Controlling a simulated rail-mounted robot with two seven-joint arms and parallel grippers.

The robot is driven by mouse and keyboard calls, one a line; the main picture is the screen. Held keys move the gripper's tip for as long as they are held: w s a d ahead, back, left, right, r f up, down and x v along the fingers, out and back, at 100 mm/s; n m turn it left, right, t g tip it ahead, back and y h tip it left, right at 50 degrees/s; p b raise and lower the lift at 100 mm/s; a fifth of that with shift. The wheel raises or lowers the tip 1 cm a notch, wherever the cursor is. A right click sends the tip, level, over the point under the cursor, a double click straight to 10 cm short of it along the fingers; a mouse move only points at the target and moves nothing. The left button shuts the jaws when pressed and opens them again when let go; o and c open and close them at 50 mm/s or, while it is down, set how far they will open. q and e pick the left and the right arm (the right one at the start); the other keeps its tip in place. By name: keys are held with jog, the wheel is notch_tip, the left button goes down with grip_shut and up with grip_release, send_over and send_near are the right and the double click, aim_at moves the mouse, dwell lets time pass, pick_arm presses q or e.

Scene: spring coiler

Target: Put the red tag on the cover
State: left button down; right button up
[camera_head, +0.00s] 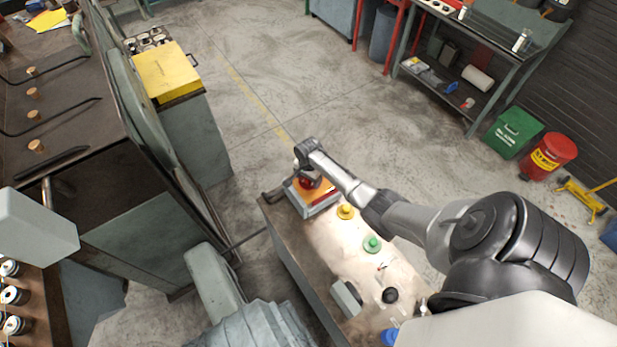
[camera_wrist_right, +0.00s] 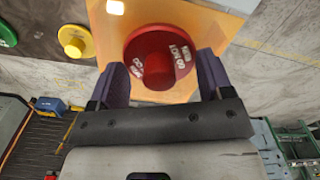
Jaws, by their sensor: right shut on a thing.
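The round red tag (camera_wrist_right: 158,58) with white lettering is between the purple fingers of my right gripper (camera_wrist_right: 162,80), which is shut on it. In the head view the red tag (camera_head: 309,183) shows just under my right gripper (camera_head: 304,168), over the orange panel at the bench's far end. That orange cover (camera_wrist_right: 212,28) fills the area behind the tag in the right wrist view; it also shows in the head view (camera_head: 296,195), in a grey frame. I cannot tell whether the tag touches the cover. My left gripper is not in view.
A yellow tag (camera_head: 345,211) and a green tag (camera_head: 372,244) stand on the bench (camera_head: 330,245) near the cover, with black and blue round pieces closer in. A machine stands left, with a yellow-topped cabinet (camera_head: 168,75) behind.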

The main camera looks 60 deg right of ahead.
jog(key=shift+f, duration=0.2)
jog(key=shift+f+b, duration=0.3)
dwell(0.3)
jog(key=o, duration=0.9)
jog(key=shift+o, duration=0.2)
jog(key=shift+r, duration=0.1)
